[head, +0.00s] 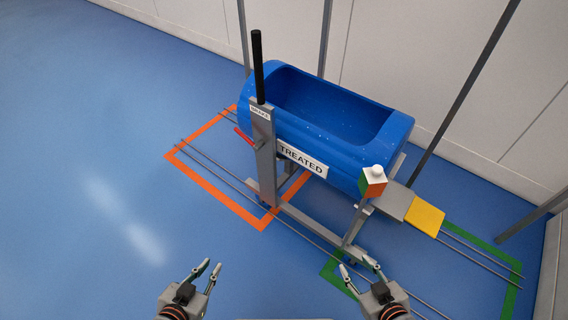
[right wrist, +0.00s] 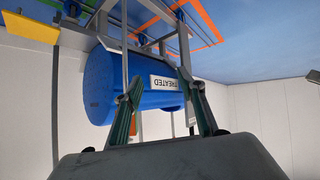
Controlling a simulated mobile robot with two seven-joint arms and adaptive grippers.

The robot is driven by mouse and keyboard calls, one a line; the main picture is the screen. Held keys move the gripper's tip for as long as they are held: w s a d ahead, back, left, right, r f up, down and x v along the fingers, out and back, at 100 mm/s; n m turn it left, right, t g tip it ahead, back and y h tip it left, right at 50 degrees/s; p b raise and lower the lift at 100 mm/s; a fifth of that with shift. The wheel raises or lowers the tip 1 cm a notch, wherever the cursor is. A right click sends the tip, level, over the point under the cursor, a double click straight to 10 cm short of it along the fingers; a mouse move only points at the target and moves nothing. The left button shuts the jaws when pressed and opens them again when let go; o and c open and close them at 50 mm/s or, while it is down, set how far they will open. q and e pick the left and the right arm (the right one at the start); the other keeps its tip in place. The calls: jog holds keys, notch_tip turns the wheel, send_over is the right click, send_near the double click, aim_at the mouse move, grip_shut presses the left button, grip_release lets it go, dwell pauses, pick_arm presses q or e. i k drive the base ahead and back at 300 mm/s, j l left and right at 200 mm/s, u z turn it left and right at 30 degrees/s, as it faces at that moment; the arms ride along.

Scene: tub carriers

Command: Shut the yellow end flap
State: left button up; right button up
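The yellow end flap (head: 425,217) is at the right end of the grey tub carrier in the head view, next to a grey plate, and lies about flat, sticking outward. It also shows at the upper left of the right wrist view (right wrist: 30,28). The blue tub (head: 352,148) with a TREATED label sits in the carrier frame (head: 262,160). My left gripper (head: 209,267) is open and empty at the bottom of the head view, far from the flap. My right gripper (head: 361,264) is open and empty, in front of the carrier and to the lower left of the flap.
A black-handled lever (head: 258,68) stands on the carrier's left post. A white-topped orange and green block (head: 373,182) is on the right post. Rails (head: 470,253) run along the floor through orange (head: 225,197) and green (head: 497,251) outlines. Floor at left is clear.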

aim_at(422, 215)
jog(key=i+l, duration=0.1)
jog(key=l, duration=0.35)
jog(key=i+l, duration=0.1)
jog(key=l, duration=0.35)
jog(key=l+z, duration=0.1)
jog(key=l, duration=0.35)
jog(key=i+l, duration=0.15)
jog(key=l, duration=0.3)
jog(key=i+l, duration=0.15)
jog(key=l, duration=0.3)
